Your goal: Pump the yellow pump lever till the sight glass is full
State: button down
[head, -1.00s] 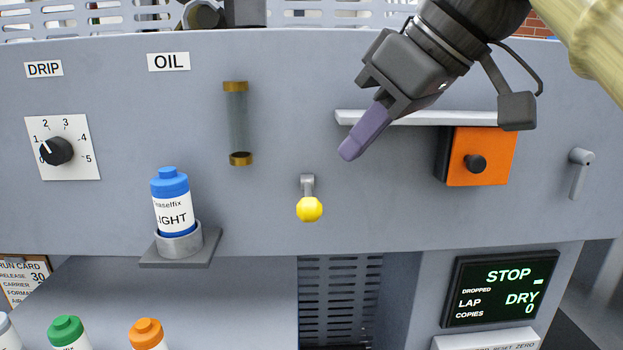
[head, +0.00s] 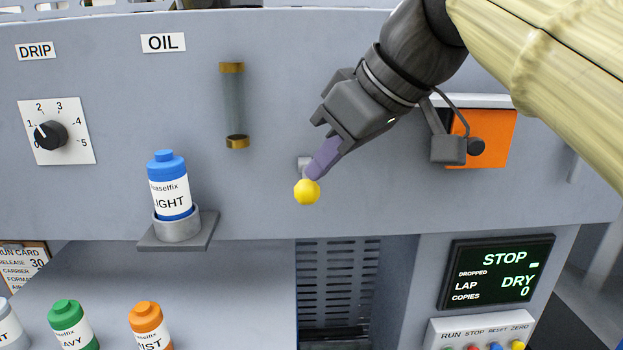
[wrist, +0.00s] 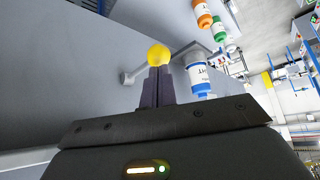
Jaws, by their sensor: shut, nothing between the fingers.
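The yellow pump lever knob (head: 307,192) is on a short grey stem on the grey machine panel, pointing down and outward. My gripper (head: 316,172) is shut and empty, its purple fingertips right at the knob from above and to the right. In the wrist view the fingertips (wrist: 158,72) appear directly below the yellow knob (wrist: 158,53); whether they touch it I cannot tell. The sight glass (head: 234,106) is a clear grey tube with brass ends, under the OIL label (head: 163,43). No distinct oil level shows in it.
A blue-capped LIGHT bottle (head: 169,188) stands in a cup holder (head: 180,229) left of the lever. An orange block with a black knob (head: 484,138) is at the right behind my arm. The screen (head: 495,272) reads STOP and DRY. The panel around the lever is clear.

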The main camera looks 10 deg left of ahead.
jog(key=shift+w+a+f, duration=0.1)
jog(key=shift+a+f, duration=0.05)
jog(key=shift+f, duration=0.05)
notch_tip(320, 180, down, 4)
jog(key=b, duration=0.4)
jog(key=shift+f, duration=0.2)
dwell(0.4)
jog(key=d, duration=0.1)
jog(key=s+d+r, duration=0.1)
jog(key=shift+s+d, duration=0.1)
jog(key=shift+d, duration=0.3)
